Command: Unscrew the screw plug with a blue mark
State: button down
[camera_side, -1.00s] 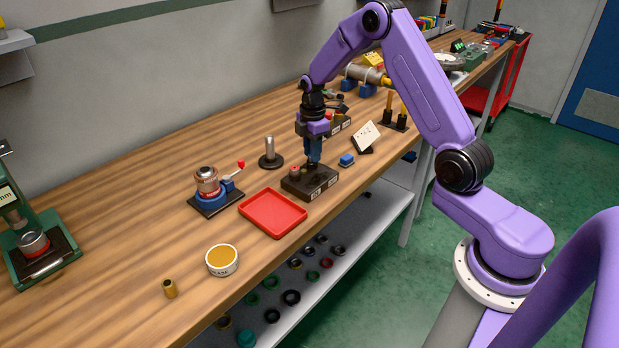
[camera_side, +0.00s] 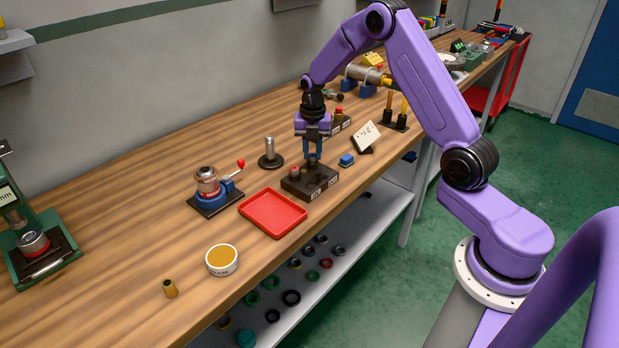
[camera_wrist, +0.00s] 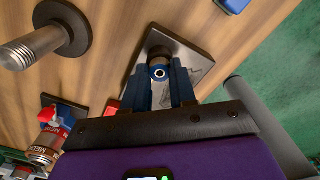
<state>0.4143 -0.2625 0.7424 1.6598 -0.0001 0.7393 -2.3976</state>
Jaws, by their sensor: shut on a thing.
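A dark block (camera_side: 310,183) stands near the table's front edge, with a red-marked plug (camera_side: 294,170) upright on its left part. My gripper (camera_side: 313,158) points straight down over the block's back right part, its two blue fingers shut on a dark screw plug. In the wrist view the fingers (camera_wrist: 160,88) stand on either side of a round piece with a blue ring and a pale centre, the blue-marked screw plug (camera_wrist: 158,72). The fingers hide most of its body. I cannot tell how far its thread sits in the block.
A red tray (camera_side: 272,213) lies left of the block. A metal post on a round black base (camera_side: 270,160) stands behind it. A small blue block (camera_side: 346,160) and a tilted white card (camera_side: 365,136) are to the right. A blue vise holding a can (camera_side: 208,187) stands farther left.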

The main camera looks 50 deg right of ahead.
jog(key=n, duration=0.3)
jog(key=c, duration=1)
grip_release()
